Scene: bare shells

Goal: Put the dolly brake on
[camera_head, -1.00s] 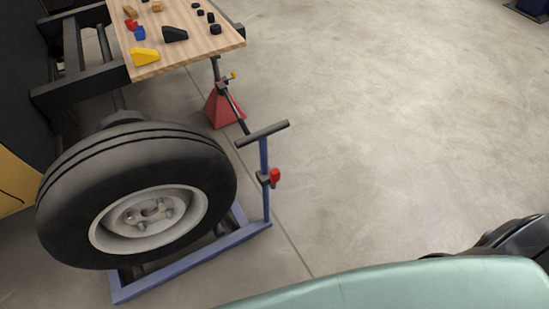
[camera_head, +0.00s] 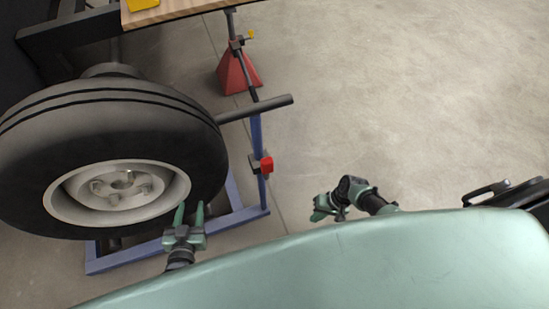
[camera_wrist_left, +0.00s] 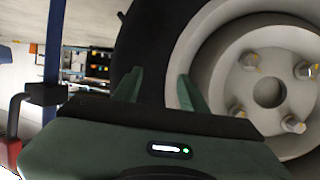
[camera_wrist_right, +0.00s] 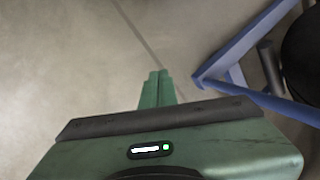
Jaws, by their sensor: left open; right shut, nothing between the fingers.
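A blue wheel dolly (camera_head: 230,223) stands under a large black tyre (camera_head: 120,128) with a pale steel rim (camera_head: 165,208). Its upright post (camera_head: 257,135) carries a dark crossbar handle (camera_head: 262,107) and a red brake part (camera_head: 267,164) on a dark bracket. The red part also shows at the left edge of the left wrist view (camera_wrist_left: 10,150). My left gripper (camera_head: 190,212) is open and empty in front of the tyre and rim, left of the post. My right gripper (camera_head: 316,209) is shut and empty, right of the post and apart from it. The right wrist view shows a dolly corner (camera_wrist_right: 205,78).
A red jack stand (camera_head: 237,72) with a yellow-handled pin stands behind the dolly. A wooden board (camera_head: 175,10) lies on a dark frame (camera_head: 65,35) at top left. A dark object (camera_head: 500,192) is at the right edge. The concrete floor (camera_head: 400,100) right of the dolly is clear.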

